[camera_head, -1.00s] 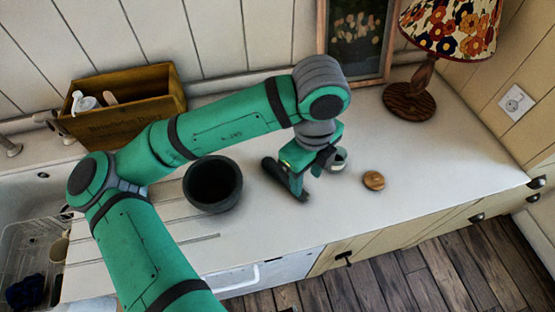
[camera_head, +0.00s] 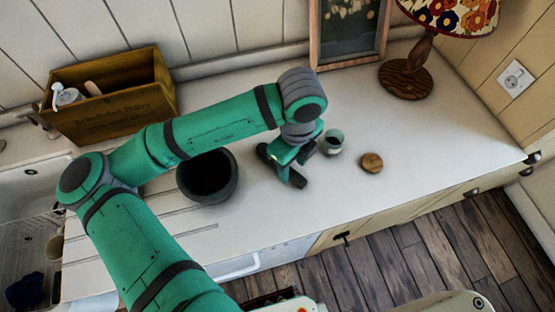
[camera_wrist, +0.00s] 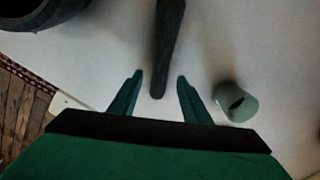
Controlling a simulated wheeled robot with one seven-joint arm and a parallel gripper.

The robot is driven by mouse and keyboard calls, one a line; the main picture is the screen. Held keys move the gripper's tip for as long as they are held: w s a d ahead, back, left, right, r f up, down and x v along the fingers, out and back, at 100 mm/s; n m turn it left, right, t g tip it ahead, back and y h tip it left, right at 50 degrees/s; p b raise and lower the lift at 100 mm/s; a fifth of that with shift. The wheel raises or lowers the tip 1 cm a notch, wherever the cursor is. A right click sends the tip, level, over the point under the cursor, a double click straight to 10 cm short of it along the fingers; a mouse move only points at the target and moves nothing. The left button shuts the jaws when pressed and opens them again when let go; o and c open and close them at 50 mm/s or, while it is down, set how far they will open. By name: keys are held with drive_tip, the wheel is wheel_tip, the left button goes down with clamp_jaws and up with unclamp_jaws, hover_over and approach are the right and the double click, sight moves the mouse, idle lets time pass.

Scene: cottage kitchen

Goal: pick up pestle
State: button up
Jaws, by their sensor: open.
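The pestle is a dark, slim rod lying on the white counter. In the wrist view the pestle (camera_wrist: 168,40) runs down from the top edge, and its narrower end lies between the two green fingers of my gripper (camera_wrist: 159,79). A gap shows on each side, so the fingers appear not to touch it. In the head view my gripper (camera_head: 282,158) is over the pestle (camera_head: 298,180) and hides its middle. My gripper is open and empty. How high the fingertips are above the counter is hard to tell.
A dark mortar bowl (camera_head: 208,190) stands left of my gripper. A small pale green cup (camera_head: 333,143) stands close on its right, with a round wooden piece (camera_head: 372,162) beyond. A wooden box (camera_head: 110,105), picture frame and lamp (camera_head: 406,78) stand behind. The counter's right part is clear.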

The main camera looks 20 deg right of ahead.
drive_tip(key=shift+f, duration=1.4)
drive_tip(key=shift+c, duration=0.5)
clamp_jaws()
drive_tip(key=shift+r, duration=0.1)
